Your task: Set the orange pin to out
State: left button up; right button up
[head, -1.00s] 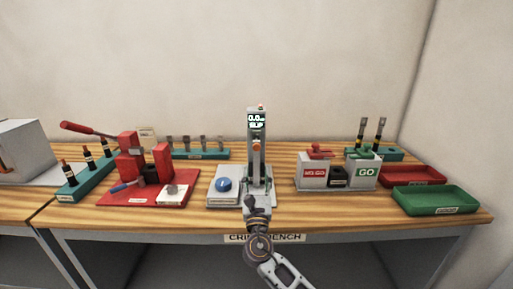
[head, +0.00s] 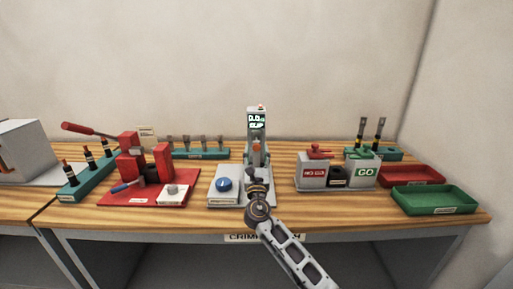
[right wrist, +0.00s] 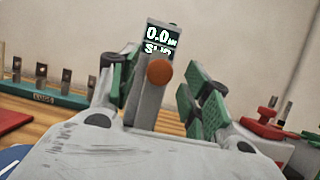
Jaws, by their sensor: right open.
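The orange pin (head: 257,148) has a round orange head on the front of a grey upright tester with a lit display (head: 257,121). In the right wrist view the pin's head (right wrist: 159,72) faces me near the middle, just under the display (right wrist: 161,37). My right gripper (head: 257,174) is in front of the tester. Its green-padded fingers are open, one on each side of the pin in the right wrist view (right wrist: 160,90), with gaps visible; I cannot tell how deep the pin sits between them. My left gripper is not in view.
A white base with a blue button (head: 223,185) is left of the tester, and a red lever press (head: 150,165) farther left. NO-GO and GO blocks (head: 314,172) stand right, then red (head: 415,182) and green (head: 436,205) trays. A terminal rack (head: 201,154) stands behind.

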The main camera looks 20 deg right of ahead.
aim_at(257, 148)
jog(key=shift+x, duration=1.65)
